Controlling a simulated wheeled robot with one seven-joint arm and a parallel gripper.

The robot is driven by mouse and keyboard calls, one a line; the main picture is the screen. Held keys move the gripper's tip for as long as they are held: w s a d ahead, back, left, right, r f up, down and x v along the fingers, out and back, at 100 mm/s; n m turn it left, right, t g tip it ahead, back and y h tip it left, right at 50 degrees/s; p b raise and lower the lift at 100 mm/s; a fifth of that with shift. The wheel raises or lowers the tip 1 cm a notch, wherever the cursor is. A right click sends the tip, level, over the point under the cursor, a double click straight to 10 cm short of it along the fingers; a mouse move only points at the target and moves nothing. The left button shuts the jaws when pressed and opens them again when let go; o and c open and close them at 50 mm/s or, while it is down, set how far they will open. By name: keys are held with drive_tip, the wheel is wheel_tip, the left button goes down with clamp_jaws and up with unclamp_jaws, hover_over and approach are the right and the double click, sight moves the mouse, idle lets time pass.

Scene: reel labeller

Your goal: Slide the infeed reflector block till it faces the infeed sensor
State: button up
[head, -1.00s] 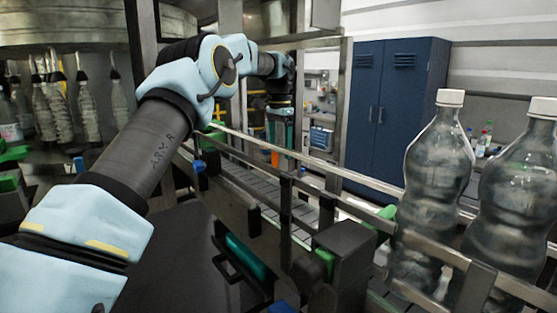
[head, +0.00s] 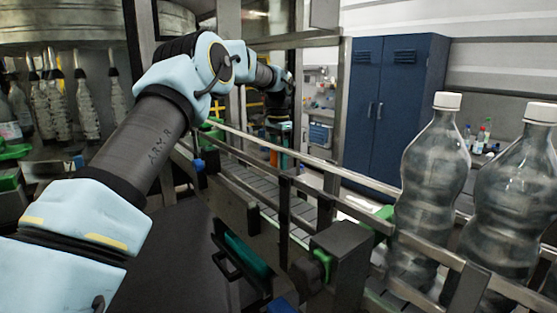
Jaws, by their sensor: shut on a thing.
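My gripper (head: 279,135) is at the far end of the arm, small in the head view, pointing down by the conveyor's far guide rail. Its teal fingers are shut on a small orange piece (head: 274,157), which I take for the infeed reflector block. The rail hides part of the fingers and the piece, so its facing does not show. I cannot pick out the infeed sensor with certainty.
The conveyor (head: 250,185) runs between metal guide rails (head: 330,172). Two large clear bottles (head: 430,195) with white caps stand at the right. A blue cabinet (head: 392,115) stands behind.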

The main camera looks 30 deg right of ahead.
clamp_jaws()
idle(0.8)
